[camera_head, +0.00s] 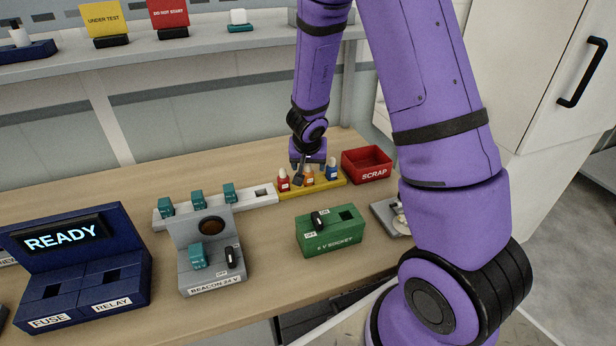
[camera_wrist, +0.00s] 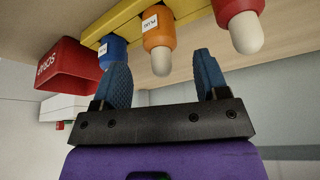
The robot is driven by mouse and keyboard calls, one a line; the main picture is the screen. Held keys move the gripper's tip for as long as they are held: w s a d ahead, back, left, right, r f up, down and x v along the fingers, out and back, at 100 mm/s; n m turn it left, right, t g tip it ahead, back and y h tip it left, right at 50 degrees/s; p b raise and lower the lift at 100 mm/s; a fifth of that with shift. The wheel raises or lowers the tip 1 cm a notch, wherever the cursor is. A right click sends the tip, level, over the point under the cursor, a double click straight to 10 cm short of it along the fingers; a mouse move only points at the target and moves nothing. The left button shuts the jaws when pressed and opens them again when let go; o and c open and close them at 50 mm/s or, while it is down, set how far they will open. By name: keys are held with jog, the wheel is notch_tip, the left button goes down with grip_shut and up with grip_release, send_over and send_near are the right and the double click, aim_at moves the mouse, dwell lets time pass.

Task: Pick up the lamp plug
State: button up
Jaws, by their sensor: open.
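A yellow rack (camera_head: 338,183) near the back of the bench holds three upright plugs with pale rounded tips. They are a red plug (camera_head: 283,180), an orange plug (camera_head: 307,178) and a blue plug (camera_head: 332,169). Their labels are too small to read, so I cannot tell which is the lamp plug by name. My gripper (camera_head: 308,171) is open above the rack, at the orange plug. In the wrist view, the orange plug (camera_wrist: 158,37) lies between and just ahead of the two spread blue fingers (camera_wrist: 160,68). The red plug (camera_wrist: 238,15) and blue plug (camera_wrist: 113,51) are either side.
A red scrap bin (camera_head: 366,165) stands right of the rack. A white rack (camera_head: 240,203) with teal plugs is to its left. A green socket box (camera_head: 332,240), a grey beacon unit (camera_head: 213,270) and a navy READY station (camera_head: 75,268) stand in front. Bare bench lies between them.

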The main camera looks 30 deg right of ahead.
aim_at(308, 169)
jog(key=shift+x, duration=1.95)
jog(key=shift+w+r, duration=0.1)
jog(key=c, duration=1)
